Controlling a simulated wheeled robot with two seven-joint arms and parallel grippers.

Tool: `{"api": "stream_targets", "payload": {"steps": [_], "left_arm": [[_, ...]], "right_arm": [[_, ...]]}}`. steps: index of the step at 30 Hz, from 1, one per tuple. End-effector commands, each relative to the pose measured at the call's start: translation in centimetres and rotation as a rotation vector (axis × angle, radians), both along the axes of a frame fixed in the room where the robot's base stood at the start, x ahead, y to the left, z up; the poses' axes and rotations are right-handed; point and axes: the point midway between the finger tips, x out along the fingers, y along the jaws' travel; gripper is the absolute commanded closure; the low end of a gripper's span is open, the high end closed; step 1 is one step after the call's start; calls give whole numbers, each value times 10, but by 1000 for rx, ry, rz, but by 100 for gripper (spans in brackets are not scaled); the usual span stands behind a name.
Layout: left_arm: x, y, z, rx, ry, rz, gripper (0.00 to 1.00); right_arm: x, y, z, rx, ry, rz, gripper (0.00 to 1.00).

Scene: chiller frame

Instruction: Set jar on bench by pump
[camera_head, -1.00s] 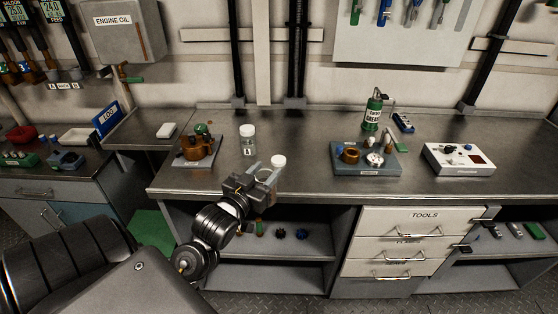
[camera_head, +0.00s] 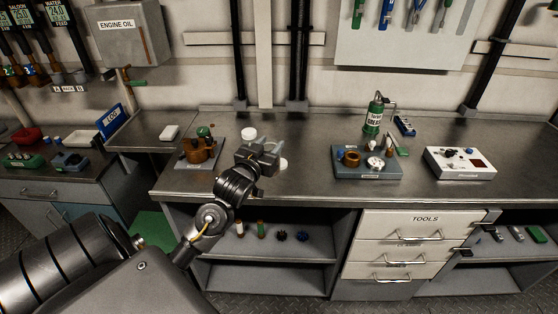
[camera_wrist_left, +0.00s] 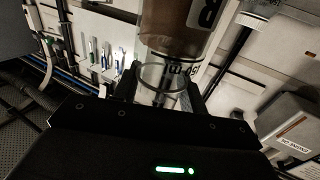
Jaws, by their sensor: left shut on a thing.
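My left gripper (camera_head: 262,145) is over the left part of the bench (camera_head: 310,185), close to a white-lidded jar (camera_head: 249,133) that it mostly hides. In the left wrist view, its fingers (camera_wrist_left: 160,88) are shut on a clear glass jar (camera_wrist_left: 160,75). Brown contents and lettering show in or behind the glass; I cannot tell which jar they belong to. The brown pump-like unit (camera_head: 199,150) with a green knob stands on a grey plate, just left of the gripper. A white round lid or cap (camera_head: 284,163) shows to the gripper's right, partly hidden. My right gripper is not in view.
A grey plate with brass and silver parts (camera_head: 367,163) is mid-bench. A green grease can (camera_head: 374,115) stands behind it. A white instrument box (camera_head: 460,163) is at right. Bare bench lies between the gripper and the grey parts plate.

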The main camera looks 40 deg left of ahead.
Motion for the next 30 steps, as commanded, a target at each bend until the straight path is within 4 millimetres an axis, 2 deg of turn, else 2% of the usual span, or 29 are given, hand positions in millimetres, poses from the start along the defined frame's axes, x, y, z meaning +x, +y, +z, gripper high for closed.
{"api": "stream_targets", "payload": {"steps": [3,9,16,24,30], "left_arm": [[17,-1,-24,-2,7,2,100],[33,-3,-42,2,4,1,100],[38,-4,-49,2,5,-1,100],[39,-4,-80,2,6,-1,100],[39,-4,-82,1,2,-1,100]], "right_arm": [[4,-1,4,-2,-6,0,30],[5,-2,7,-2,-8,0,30],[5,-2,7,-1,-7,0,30],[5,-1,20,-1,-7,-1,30],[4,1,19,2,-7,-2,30]]}}
